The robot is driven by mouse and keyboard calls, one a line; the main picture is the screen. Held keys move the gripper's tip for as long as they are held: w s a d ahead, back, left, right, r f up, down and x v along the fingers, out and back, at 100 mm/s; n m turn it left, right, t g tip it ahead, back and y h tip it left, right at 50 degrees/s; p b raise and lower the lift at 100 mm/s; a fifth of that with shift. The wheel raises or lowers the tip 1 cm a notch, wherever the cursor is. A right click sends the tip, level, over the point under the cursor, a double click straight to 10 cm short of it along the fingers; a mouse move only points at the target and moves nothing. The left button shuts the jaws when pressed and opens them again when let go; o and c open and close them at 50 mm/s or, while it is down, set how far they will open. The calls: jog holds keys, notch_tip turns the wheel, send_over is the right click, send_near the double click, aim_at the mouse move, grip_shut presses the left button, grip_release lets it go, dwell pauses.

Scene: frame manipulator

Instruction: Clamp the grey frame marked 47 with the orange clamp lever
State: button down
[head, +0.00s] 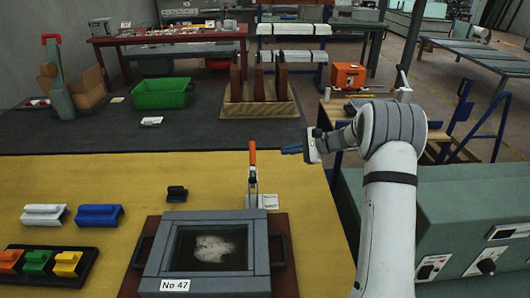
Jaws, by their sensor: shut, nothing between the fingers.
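The grey frame (261,245), labelled No 47, lies on a dark red base board with black side handles. A pale patch shows inside its opening. The orange clamp lever (252,154) stands upright on a metal clamp behind the frame's far edge, right of its middle. My gripper (287,150) is shut and empty.
A black block (177,193), a grey block (43,215) and a blue block (99,215) lie left on the yellow bench top (120,180). A black tray (82,267) holds orange, green and yellow blocks. Green machine housing stands right.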

aim_at(253, 157)
dwell(0.3)
jog(key=a+f+p, duration=0.1)
jog(key=a+p, duration=0.2)
jog(key=a, duration=0.6)
jog(key=shift+w+a, duration=0.2)
jog(key=shift+w, duration=0.2)
jog(key=shift+d+b, duration=0.25)
jog(key=shift+b, duration=0.55)
